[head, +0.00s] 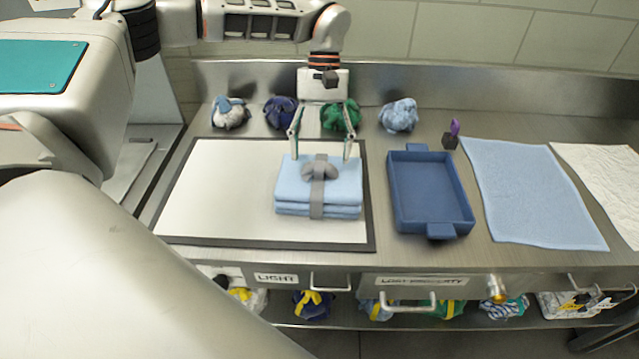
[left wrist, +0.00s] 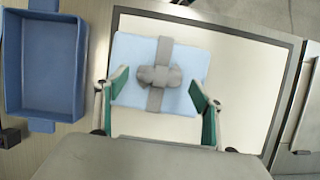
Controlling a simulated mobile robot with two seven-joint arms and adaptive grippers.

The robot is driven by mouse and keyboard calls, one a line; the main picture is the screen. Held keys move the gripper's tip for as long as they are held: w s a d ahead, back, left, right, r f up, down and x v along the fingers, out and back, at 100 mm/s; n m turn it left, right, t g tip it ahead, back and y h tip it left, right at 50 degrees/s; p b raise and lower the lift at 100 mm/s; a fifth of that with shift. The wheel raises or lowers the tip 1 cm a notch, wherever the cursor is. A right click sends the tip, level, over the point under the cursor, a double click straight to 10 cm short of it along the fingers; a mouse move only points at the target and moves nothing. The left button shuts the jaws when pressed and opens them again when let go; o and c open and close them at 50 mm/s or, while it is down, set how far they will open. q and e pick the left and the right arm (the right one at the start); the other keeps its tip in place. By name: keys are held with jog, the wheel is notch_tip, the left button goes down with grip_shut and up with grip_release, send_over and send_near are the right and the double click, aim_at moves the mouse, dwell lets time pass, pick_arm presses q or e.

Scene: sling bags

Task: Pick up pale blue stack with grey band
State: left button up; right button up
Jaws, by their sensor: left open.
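The pale blue stack (head: 343,186) of folded cloth lies on the right part of a white board with a dark border. A grey band (head: 318,196) with a knot on top runs around it. It also shows in the left wrist view (left wrist: 192,72), with the band (left wrist: 163,52) across its middle. My left gripper (head: 322,158) is open at the far side of the stack. In the left wrist view its two green-padded fingers (left wrist: 160,88) stand apart at either side of the stack's near part. Nothing is between the pads that they grip. My right gripper is not in view.
A blue tray (head: 433,225) stands empty right of the board (head: 225,190). Farther right lie a light blue cloth (head: 530,190) and a white cloth (head: 610,180). Several cloth bundles (head: 399,115) line the back wall. The board's left part is clear.

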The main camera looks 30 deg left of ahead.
aim_at(319, 163)
pick_arm(q)
jog(key=shift+x, duration=1.7)
jog(key=shift+r, duration=0.1)
grip_shut()
